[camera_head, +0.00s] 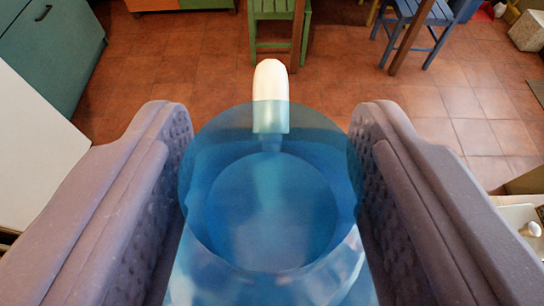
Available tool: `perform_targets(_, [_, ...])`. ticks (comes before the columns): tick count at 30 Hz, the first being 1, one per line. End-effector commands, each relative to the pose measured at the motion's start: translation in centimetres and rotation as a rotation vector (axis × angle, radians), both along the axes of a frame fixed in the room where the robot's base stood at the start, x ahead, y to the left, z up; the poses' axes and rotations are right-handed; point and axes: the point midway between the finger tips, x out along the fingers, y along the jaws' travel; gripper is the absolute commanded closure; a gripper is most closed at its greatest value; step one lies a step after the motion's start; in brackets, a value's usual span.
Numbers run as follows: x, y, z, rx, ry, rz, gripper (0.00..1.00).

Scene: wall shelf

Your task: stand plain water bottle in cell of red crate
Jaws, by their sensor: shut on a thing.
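The plain water bottle (265,215), see-through blue, fills the lower middle of the view between the two fingers. My gripper (272,150) is shut on it, with one grey padded finger on each side. The bottle's near part runs off the bottom edge. A pale rounded piece (270,82) shows beyond the bottle's far rim and partly through the blue; I cannot tell whether it belongs to the bottle. I see no red crate in this view.
Below is a reddish tiled floor (180,75), mostly clear. A green chair (280,30) and a blue chair (415,25) stand at the far side. A teal cabinet (50,60) and a white surface (35,150) are at left. A white container (515,215) shows at right.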

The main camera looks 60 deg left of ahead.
Motion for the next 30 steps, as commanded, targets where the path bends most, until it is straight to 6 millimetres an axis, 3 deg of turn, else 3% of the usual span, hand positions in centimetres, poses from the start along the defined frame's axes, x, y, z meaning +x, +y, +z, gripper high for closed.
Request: perform_targets(30, [0.0, 0.0, -2.6, 0.001, -0.001, -0.001, 1.0])
